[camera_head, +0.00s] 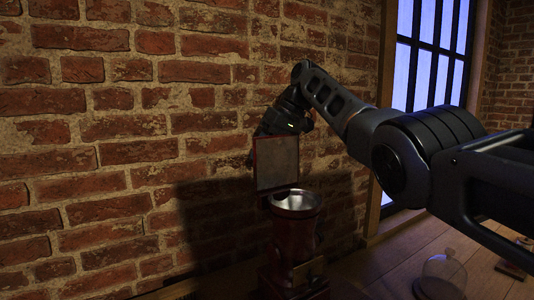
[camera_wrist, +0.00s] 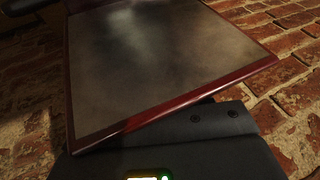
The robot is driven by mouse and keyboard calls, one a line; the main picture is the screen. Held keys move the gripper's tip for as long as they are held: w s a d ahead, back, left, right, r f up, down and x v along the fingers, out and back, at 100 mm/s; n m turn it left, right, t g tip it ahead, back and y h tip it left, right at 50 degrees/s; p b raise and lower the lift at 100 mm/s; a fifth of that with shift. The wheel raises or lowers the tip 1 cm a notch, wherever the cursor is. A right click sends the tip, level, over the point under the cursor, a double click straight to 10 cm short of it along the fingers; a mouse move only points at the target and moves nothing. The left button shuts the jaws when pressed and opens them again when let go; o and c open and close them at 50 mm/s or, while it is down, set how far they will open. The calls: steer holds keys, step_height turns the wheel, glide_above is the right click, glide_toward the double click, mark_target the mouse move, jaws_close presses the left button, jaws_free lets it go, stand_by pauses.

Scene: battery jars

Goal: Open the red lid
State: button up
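The red lid (camera_head: 276,163) is raised and stands nearly upright, its grey inner face toward the head camera. Its lower edge is beside the rim of the open metal bowl (camera_head: 296,200) on top of the dark red jar stand (camera_head: 293,240). In the wrist view the lid's grey face and red edge (camera_wrist: 172,60) fill much of the picture. My gripper (camera_head: 285,118) is at the upper part of the lid, partly behind it. In the wrist view its dark body (camera_wrist: 190,140) is close against the lid's edge. The fingertips are hidden, so their opening does not show.
A brick wall (camera_head: 120,130) stands close behind the lid and my gripper. A clear glass dome (camera_head: 443,272) is on the wooden surface (camera_head: 395,262) at the lower right, with small items beyond it. A barred window (camera_head: 430,60) is at the upper right.

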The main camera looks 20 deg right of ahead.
steer(key=shift+b+v, duration=0.45)
steer(key=shift+v, duration=3.45)
steer(key=shift+o, duration=0.2)
